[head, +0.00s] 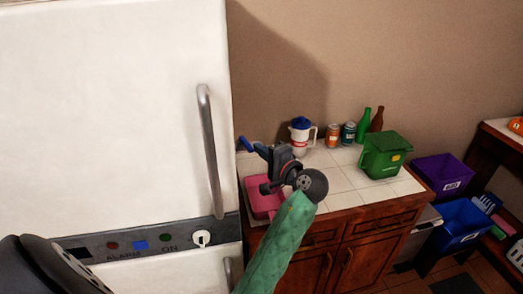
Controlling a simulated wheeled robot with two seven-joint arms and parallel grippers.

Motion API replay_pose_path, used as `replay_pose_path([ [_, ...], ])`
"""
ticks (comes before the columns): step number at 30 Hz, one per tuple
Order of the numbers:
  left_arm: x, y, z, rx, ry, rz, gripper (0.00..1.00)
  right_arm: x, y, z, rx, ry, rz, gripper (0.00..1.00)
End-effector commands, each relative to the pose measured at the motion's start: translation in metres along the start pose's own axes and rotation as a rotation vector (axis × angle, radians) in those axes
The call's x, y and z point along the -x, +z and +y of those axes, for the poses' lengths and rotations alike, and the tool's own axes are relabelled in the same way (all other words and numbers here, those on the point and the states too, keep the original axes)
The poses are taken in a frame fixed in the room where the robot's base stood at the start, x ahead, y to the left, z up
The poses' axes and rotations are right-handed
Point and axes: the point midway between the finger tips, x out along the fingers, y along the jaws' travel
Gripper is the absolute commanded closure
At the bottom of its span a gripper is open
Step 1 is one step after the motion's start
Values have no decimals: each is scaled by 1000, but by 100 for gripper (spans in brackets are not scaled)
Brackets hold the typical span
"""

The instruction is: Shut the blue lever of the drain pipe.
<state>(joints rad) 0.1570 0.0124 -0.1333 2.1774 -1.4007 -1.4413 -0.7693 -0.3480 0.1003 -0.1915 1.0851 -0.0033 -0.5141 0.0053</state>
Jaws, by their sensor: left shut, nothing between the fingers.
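My left gripper (72,268) appears as a large dark shape cut off at the lower left corner, with empty fingers shut. Its fingertips cannot be made out. It is well left of the pipe and apart from the lever.
A white fridge (110,110) with a metal handle (209,150) fills the left side. Behind the pipe, a tiled counter (335,187) holds a pink tray (257,200), a pitcher (301,137), cans, bottles and a green bin (384,155). Purple (442,173) and blue (462,222) bins stand right.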

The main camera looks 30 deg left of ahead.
Motion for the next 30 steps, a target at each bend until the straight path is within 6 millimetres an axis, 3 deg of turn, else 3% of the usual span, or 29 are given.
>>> replay_pose_path([
  [14, 0, 21, 0, 1, 0, 116, 100, -3, 13, -12, -3, -10, -11, 100],
  [22, -1, 21, 0, 1, -1, 115, 100, -2, 21, -16, -4, -14, -20, 100],
  [30, -8, 11, -1, 1, 0, 116, 100, -1, 10, -15, -4, -13, -3, 100],
])
